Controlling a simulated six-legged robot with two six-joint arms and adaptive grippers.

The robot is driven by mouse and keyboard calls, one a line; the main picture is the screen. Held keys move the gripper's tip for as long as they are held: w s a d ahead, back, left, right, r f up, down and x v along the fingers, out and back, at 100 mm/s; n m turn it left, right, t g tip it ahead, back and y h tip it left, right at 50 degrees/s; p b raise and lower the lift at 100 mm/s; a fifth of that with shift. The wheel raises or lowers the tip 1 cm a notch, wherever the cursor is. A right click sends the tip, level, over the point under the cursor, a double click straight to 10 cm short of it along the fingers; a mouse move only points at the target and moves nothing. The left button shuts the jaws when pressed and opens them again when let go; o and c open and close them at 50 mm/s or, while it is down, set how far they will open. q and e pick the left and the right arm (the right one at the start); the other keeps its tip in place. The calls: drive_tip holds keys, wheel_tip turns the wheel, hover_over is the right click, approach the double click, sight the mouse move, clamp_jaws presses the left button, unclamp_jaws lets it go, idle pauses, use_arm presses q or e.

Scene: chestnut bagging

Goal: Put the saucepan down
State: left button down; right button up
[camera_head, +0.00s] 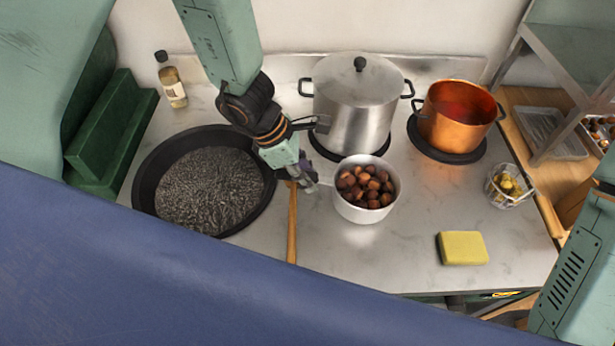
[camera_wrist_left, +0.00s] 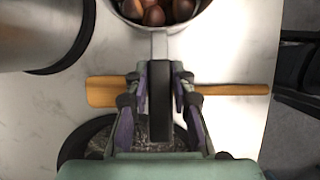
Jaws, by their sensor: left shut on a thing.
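The saucepan (camera_head: 364,213) is small and silvery-white, full of brown chestnuts, and stands upright in the middle of the head view. My left gripper (camera_head: 307,178) is shut on its handle, to the left of the pan. In the left wrist view the fingers (camera_wrist_left: 159,84) close on both sides of the black handle (camera_wrist_left: 160,112), with the saucepan (camera_wrist_left: 157,25) at the top edge. The saucepan's base is low over the marble counter (camera_head: 355,262); I cannot tell whether it touches. My right gripper is not in view.
A wide black pan (camera_head: 146,197) lies left, a wooden utensil (camera_head: 292,230) under the handle. A lidded steel pot (camera_head: 350,105) and copper pot (camera_head: 455,128) stand behind. A yellow sponge (camera_head: 462,248) and wire basket (camera_head: 507,190) are right. Counter in front of the saucepan is clear.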

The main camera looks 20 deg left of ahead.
use_arm(q)
drive_tip(key=shift+s+f, duration=0.1)
drive_tip(key=shift+f, duration=0.2)
drive_tip(key=shift+s+d, duration=0.1)
drive_tip(key=shift+d, duration=0.1)
drive_tip(key=c, duration=1.2)
unclamp_jaws()
drive_tip(key=shift+w+a+f, duration=0.15)
drive_tip(key=shift+w, duration=0.1)
drive_tip(key=shift+o, duration=0.3)
drive_tip(key=shift+s, duration=0.15)
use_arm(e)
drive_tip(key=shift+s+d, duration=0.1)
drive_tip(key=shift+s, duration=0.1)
use_arm(q)
drive_tip(key=shift+s, duration=0.1)
drive_tip(key=shift+r, duration=0.2)
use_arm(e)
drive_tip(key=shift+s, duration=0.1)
use_arm(q)
drive_tip(key=shift+r, duration=0.25)
drive_tip(key=p+v, duration=0.4)
drive_tip(key=v, duration=0.6)
drive_tip(key=shift+a+r+p, duration=0.3)
drive_tip(key=shift+r+p, duration=0.05)
drive_tip(key=shift+r, duration=0.15)
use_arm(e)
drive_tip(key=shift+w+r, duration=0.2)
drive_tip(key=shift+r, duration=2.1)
